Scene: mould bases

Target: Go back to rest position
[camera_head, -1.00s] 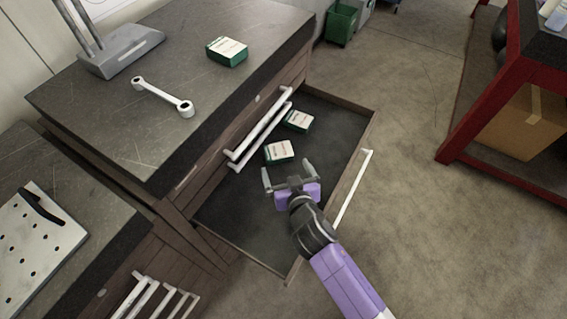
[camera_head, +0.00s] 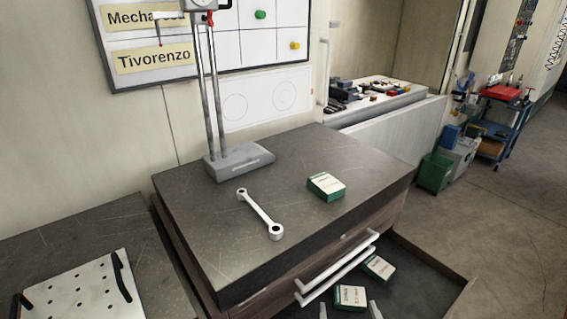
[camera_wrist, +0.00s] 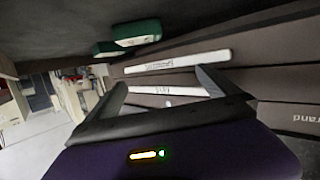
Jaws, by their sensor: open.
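My gripper (camera_head: 348,309) shows only as two grey fingertips at the bottom edge of the head view, spread apart at the open drawer (camera_head: 448,292). The rest of the arm is out of that view. In the wrist view my gripper (camera_wrist: 161,88) has both fingers apart with nothing held between them. Two green and white boxes lie in the drawer: a near one (camera_head: 350,297), beside the fingertips in the picture, and a farther one (camera_head: 378,267). Green boxes (camera_wrist: 135,36) also show in the wrist view, beyond the fingers.
On the cabinet top (camera_head: 200,225) are a third green and white box (camera_head: 326,186), a white wrench (camera_head: 260,214) and a stand (camera_head: 238,162). White drawer handles (camera_head: 335,270) stick out of the cabinet front. Open floor (camera_head: 520,220) lies to the right.

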